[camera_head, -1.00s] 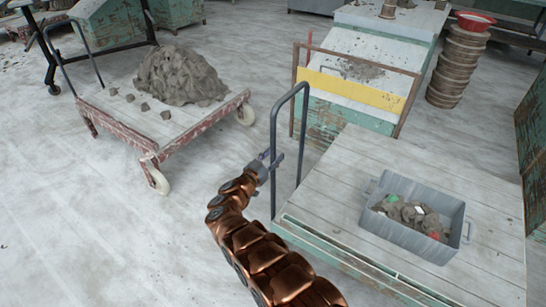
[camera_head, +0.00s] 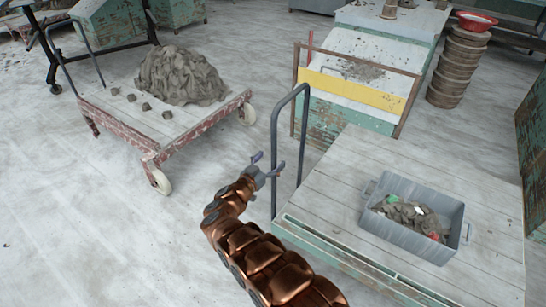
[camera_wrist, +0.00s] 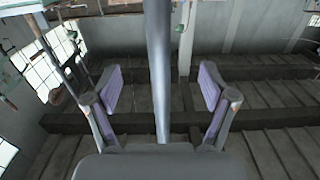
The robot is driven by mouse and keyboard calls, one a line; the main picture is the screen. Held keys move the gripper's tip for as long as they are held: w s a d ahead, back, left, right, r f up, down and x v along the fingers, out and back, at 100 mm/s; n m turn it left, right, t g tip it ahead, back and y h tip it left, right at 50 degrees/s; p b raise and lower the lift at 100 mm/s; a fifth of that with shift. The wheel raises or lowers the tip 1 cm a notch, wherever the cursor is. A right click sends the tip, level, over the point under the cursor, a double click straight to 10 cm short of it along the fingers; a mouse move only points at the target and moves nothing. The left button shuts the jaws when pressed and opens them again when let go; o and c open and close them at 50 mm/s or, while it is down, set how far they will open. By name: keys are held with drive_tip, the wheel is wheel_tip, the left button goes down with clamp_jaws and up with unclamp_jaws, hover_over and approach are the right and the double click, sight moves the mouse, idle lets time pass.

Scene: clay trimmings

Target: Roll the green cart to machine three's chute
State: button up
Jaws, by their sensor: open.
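The green cart (camera_head: 325,185) stands at the lower right, with a pale plank deck and worn green side. Its grey tube handle (camera_head: 302,140) rises at the deck's left end. My gripper (camera_head: 268,163) is open beside the handle's near post, fingers spread. In the wrist view, a grey upright bar (camera_wrist: 158,60) stands between the two open purple-padded fingers, apart from both. A green machine (camera_head: 345,115) with a yellow bar and brown frame stands behind the cart. No number shows on it, so I cannot tell whether it is machine three.
A grey bin (camera_head: 410,235) of clay scraps sits on the green cart. A red-edged cart (camera_head: 115,125) with a clay heap (camera_head: 180,75) stands at the upper left. Stacked round brown pieces (camera_head: 460,65) hold a red bowl (camera_head: 476,20). Floor at the lower left is clear.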

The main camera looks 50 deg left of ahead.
drive_tip(key=p+v, duration=0.3)
drive_tip(key=v, duration=0.3)
drive_tip(key=shift+s+p, duration=0.3)
drive_tip(key=shift+s, duration=0.05)
drive_tip(key=shift+d, duration=0.1)
idle(0.6)
